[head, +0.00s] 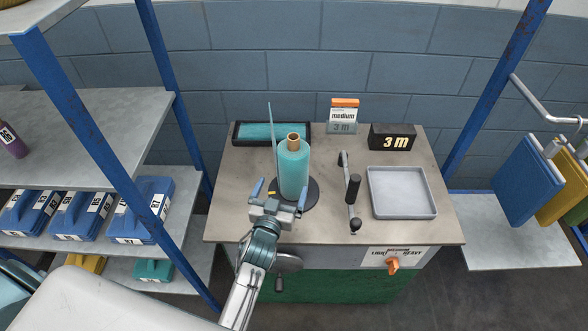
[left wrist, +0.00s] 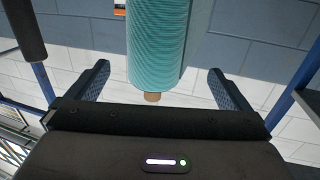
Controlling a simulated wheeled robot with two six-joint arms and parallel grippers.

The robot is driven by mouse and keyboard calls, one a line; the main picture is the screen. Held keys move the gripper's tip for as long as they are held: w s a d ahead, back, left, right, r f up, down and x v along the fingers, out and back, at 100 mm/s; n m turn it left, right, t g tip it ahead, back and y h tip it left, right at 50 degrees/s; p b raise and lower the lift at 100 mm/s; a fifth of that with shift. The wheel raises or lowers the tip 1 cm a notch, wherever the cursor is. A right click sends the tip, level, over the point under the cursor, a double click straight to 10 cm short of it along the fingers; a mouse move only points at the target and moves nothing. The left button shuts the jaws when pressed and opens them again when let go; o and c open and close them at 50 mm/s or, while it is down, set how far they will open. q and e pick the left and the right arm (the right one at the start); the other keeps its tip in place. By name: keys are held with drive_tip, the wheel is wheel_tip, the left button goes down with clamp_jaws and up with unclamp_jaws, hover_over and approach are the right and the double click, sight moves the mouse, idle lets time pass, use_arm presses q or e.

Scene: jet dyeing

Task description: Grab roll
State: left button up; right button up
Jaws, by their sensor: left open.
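The teal roll (head: 294,168) stands upright on a dark round base (head: 308,197) on the table, with a brown core showing at its top. A thin upright rod stands just left of it. My left gripper (head: 278,191) is open in front of the roll at its lower part. In the left wrist view the roll (left wrist: 156,45) appears between the two open fingers (left wrist: 156,88), with its brown core end (left wrist: 152,97) showing. I cannot tell whether the fingers touch it. My right gripper is not in view.

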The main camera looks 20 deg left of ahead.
sight(289, 172)
use_arm(q)
drive_tip(key=shift+w+d+r, duration=0.15)
drive_tip(key=shift+w+r, duration=0.1)
drive_tip(key=shift+w, duration=0.15)
drive_tip(key=w+b, duration=0.1)
drive_tip(key=w, duration=0.4)
drive_tip(key=shift+w+f, duration=0.1)
drive_tip(key=w, duration=0.4)
drive_tip(key=shift+w, duration=0.55)
drive_tip(key=shift+s, duration=0.15)
drive_tip(key=c, duration=1.3)
drive_tip(key=shift+r, duration=0.2)
